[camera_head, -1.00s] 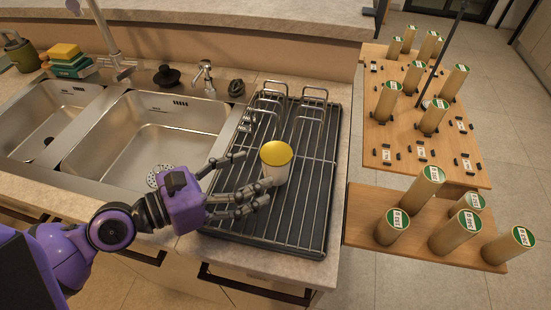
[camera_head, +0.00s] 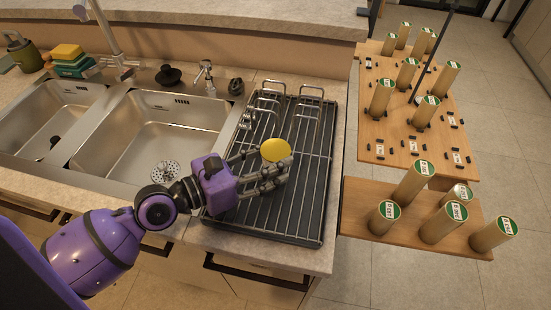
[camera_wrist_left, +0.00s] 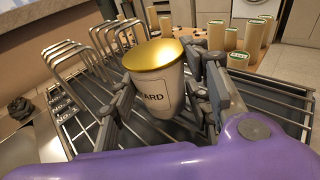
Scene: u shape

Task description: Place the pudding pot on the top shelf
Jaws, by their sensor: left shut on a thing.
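The pudding pot (camera_head: 275,150) is a white pot with a gold lid, upright over the metal dish rack. In the left wrist view the pot (camera_wrist_left: 158,90) shows a label with the letters "ARD" visible. My left gripper (camera_head: 266,172) is shut on the pot, its dark fingers on both sides of it. In the left wrist view the right-hand fingers (camera_wrist_left: 208,90) lie close to the pot's side. I cannot tell whether the pot still touches the rack. My right gripper is in neither view. No top shelf can be made out for sure.
The dish rack (camera_head: 300,205) has upright wire loops at its back. A double steel sink (camera_head: 130,135) with a tap lies to the left. Wooden boards (camera_head: 365,190) with several green-topped cylinders stand to the right, beyond the counter edge. A sponge stack (camera_head: 68,58) sits behind the sink.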

